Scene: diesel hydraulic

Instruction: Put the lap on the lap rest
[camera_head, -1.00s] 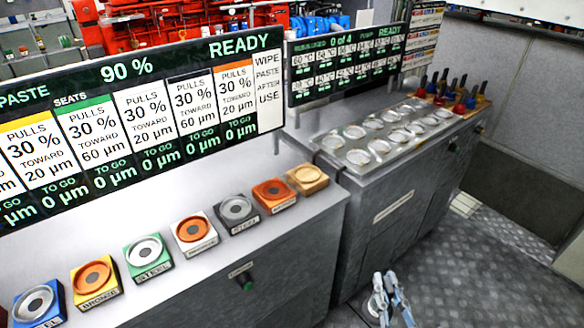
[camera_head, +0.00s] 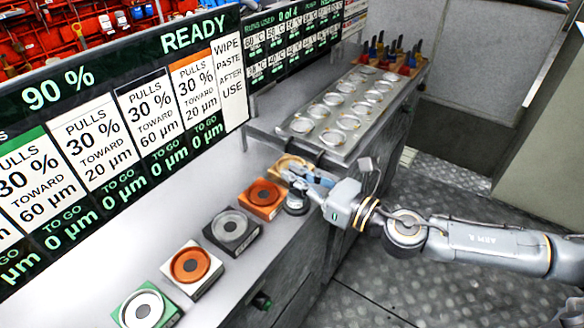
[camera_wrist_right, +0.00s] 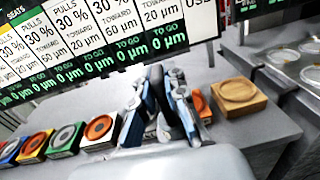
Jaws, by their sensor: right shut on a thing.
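My right gripper (camera_head: 303,178) reaches in from the right over the front edge of the bench. It is shut on the lap (camera_head: 296,204), a small dark grey round piece with a light band, hanging below the fingers. The fingers also show in the wrist view (camera_wrist_right: 166,105), where they mostly hide the lap. The lap rest, a pale wooden block with a round recess (camera_wrist_right: 238,92), stands at the right end of the row of blocks. In the head view the lap rest (camera_head: 288,164) is partly covered by the gripper. The lap appears in front of it, apart from it.
An orange block (camera_head: 262,198), a dark grey block (camera_head: 232,230), a white block (camera_head: 191,268) and a green block (camera_head: 145,306) stand in line on the bench. A tray of round dishes (camera_head: 335,110) and a rack of coloured handles (camera_head: 395,56) stand beyond. Display boards (camera_head: 120,120) line the back.

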